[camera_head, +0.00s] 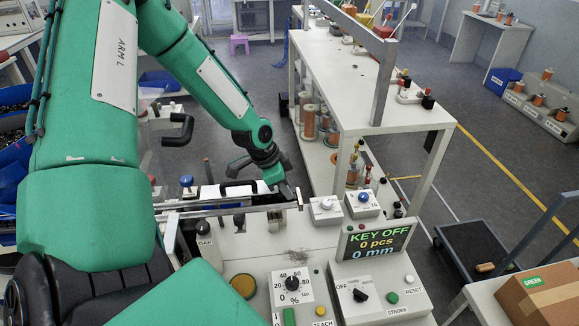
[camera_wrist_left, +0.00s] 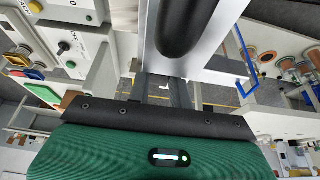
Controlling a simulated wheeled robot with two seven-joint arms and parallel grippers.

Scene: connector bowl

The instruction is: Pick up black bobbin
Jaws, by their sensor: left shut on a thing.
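My left gripper (camera_head: 286,190) reaches down from the left over the bench machine, beside its long metal bar. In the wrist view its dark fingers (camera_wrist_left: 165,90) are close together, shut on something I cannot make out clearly. A black rounded thing (camera_wrist_left: 180,30) lies just beyond the fingers against a silver plate. I cannot tell whether it is the black bobbin, or whether it is what the fingers hold. No black bobbin can be told for sure in the head view. My right gripper is out of view.
A control box with a display (camera_head: 377,240) and a switch panel (camera_head: 375,296) stand in front. A white table (camera_head: 372,110) with a metal post (camera_head: 384,85) stands behind to the right. A cardboard box (camera_head: 540,296) is at the lower right. The grey floor on the right is mostly open.

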